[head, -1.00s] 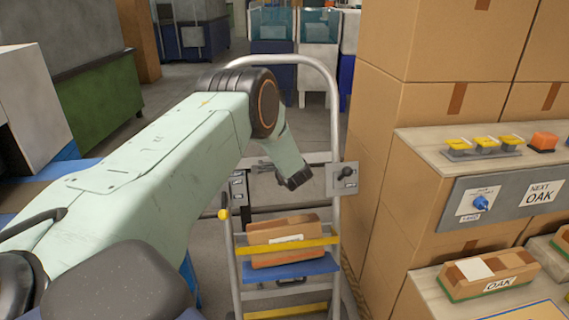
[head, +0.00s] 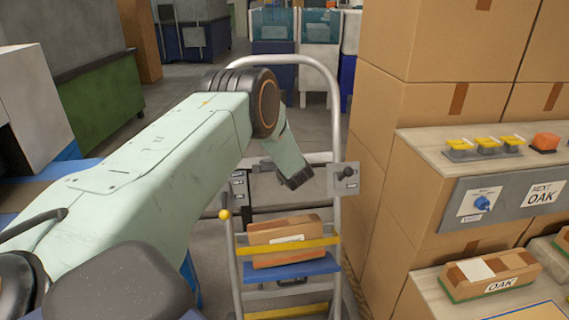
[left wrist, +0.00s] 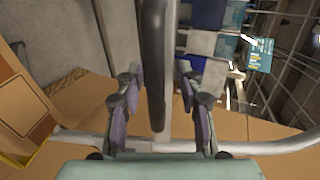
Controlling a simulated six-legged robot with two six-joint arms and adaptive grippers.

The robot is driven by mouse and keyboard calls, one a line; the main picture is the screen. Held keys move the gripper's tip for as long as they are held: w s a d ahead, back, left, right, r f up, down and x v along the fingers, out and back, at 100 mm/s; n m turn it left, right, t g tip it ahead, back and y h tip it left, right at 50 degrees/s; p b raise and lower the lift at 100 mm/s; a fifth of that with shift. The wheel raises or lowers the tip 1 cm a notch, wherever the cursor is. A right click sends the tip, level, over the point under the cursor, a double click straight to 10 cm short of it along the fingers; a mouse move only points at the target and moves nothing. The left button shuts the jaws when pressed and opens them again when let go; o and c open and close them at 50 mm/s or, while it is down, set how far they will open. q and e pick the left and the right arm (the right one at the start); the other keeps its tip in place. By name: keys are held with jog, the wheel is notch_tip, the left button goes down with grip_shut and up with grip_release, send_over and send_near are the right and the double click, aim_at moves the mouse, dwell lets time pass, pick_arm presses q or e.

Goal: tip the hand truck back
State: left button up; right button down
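The hand truck (head: 337,100) stands in the middle of the head view. It has a grey tubular frame with a curved top, yellow and blue crosspieces and a yellow-tipped lever at its left. A wooden block load (head: 285,232) with a white label sits on it. My left arm reaches across to the frame; its gripper is mostly hidden behind the wrist there. In the left wrist view my left gripper (left wrist: 160,105) has its fingers apart, one on each side of a dark upright bar (left wrist: 155,50). Gaps show beside the bar; contact is unclear. My right gripper is not in view.
Stacked cardboard boxes (head: 395,150) stand close to the right of the truck. A green cabinet (head: 100,100) stands at the left; open floor lies behind.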

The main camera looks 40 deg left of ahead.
pick_arm(q)
jog(key=v, duration=1.2)
jog(key=shift+w, duration=0.1)
jog(key=shift+r, duration=0.1)
